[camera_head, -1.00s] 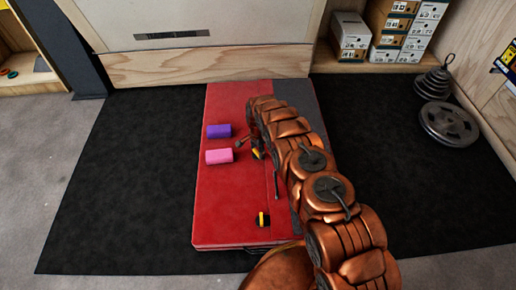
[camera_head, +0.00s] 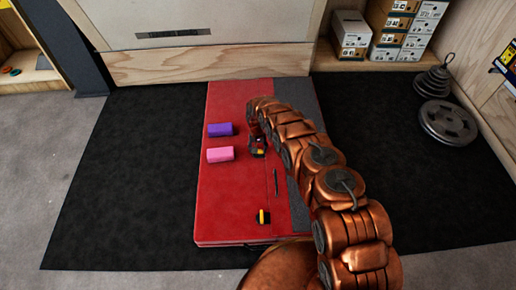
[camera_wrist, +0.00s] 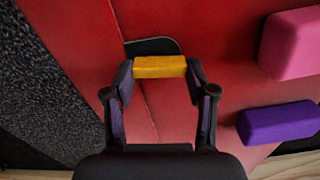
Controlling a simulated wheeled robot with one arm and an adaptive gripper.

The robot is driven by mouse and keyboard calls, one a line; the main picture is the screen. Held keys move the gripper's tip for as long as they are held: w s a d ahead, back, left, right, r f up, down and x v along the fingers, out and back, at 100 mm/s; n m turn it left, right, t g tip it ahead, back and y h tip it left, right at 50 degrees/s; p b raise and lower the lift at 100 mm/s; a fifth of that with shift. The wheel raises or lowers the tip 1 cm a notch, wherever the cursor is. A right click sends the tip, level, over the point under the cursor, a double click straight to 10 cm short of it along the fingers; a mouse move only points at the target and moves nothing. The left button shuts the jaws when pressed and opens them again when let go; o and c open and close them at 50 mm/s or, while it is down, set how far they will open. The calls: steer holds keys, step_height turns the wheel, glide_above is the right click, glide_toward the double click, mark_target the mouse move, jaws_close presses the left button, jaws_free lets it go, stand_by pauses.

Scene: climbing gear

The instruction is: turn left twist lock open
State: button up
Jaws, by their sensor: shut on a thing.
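The far twist lock has a yellow handle (camera_wrist: 160,66) on a black base (camera_wrist: 152,46) set on the red mat (camera_head: 225,215). In the wrist view my gripper (camera_wrist: 160,72) has one finger at each end of this yellow handle and is shut on it. In the head view my gripper (camera_head: 257,148) is low over the mat beside the blocks, and mostly hides that lock. A second twist lock (camera_head: 263,217), yellow and black, sits near the mat's front edge, clear of my gripper.
A purple block (camera_head: 220,130) and a pink block (camera_head: 220,154) lie left of my gripper on the mat. A thin dark strip (camera_head: 276,181) shows on the mat. Weight plates (camera_head: 448,122) and shoe boxes (camera_head: 350,35) stand at the right. Black flooring (camera_head: 120,180) is clear.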

steer(key=shift+n, duration=0.6)
steer(key=o, duration=1.2)
steer(key=shift+c, duration=0.2)
steer(key=shift+r, duration=0.15)
step_height(320, 180, up, 12)
stand_by(0.7)
